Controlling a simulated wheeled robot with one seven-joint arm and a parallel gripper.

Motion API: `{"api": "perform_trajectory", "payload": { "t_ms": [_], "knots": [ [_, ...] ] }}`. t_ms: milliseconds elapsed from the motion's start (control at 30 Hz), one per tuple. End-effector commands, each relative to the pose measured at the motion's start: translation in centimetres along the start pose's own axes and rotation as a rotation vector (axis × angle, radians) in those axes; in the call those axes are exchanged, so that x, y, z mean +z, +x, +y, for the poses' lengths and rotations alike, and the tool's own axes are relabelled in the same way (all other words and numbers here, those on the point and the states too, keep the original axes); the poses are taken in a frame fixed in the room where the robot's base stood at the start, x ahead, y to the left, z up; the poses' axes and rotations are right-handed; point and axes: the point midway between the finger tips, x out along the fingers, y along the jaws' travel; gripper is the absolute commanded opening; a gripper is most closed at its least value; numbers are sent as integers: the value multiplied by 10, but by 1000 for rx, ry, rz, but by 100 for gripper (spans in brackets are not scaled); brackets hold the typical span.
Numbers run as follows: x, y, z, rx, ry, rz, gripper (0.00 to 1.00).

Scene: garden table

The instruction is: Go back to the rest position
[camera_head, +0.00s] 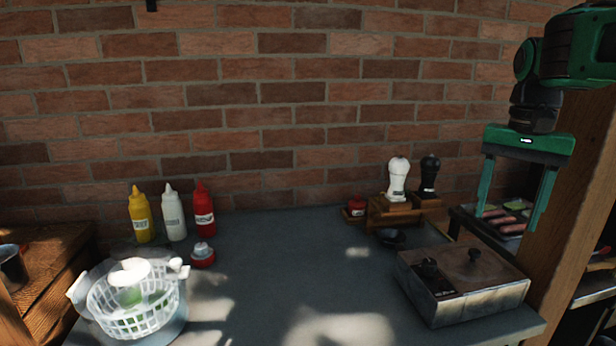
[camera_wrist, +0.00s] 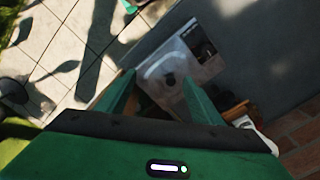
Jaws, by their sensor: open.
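My green gripper (camera_head: 514,190) hangs at the right of the head view, fingers pointing down and spread apart with nothing between them. It is raised in front of the wooden post, with a tray of sausages (camera_head: 508,216) showing behind it. In the wrist view my gripper (camera_wrist: 160,97) is open. Beyond its fingers I see the grey box with a round knob (camera_wrist: 168,78), which also shows in the head view (camera_head: 462,283). The gripper is apart from everything on the table.
The grey table (camera_head: 290,270) is clear in the middle. Yellow (camera_head: 140,215), white (camera_head: 174,213) and red (camera_head: 204,210) bottles stand at the back left. A white basket (camera_head: 135,308) is at the front left. White (camera_head: 397,178) and black (camera_head: 429,175) shakers stand on a wooden stand. A wooden post (camera_head: 572,190) rises at the right.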

Motion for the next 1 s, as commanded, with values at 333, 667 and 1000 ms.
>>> {"api": "perform_trajectory", "payload": {
  "t_ms": [333, 667, 1000],
  "knots": [
    [86, 120, 125, -5, -62, -8, 60],
    [144, 183, 167, -8, -112, -12, 60],
    [145, 185, 168, -8, -114, -12, 60]
  ]
}}
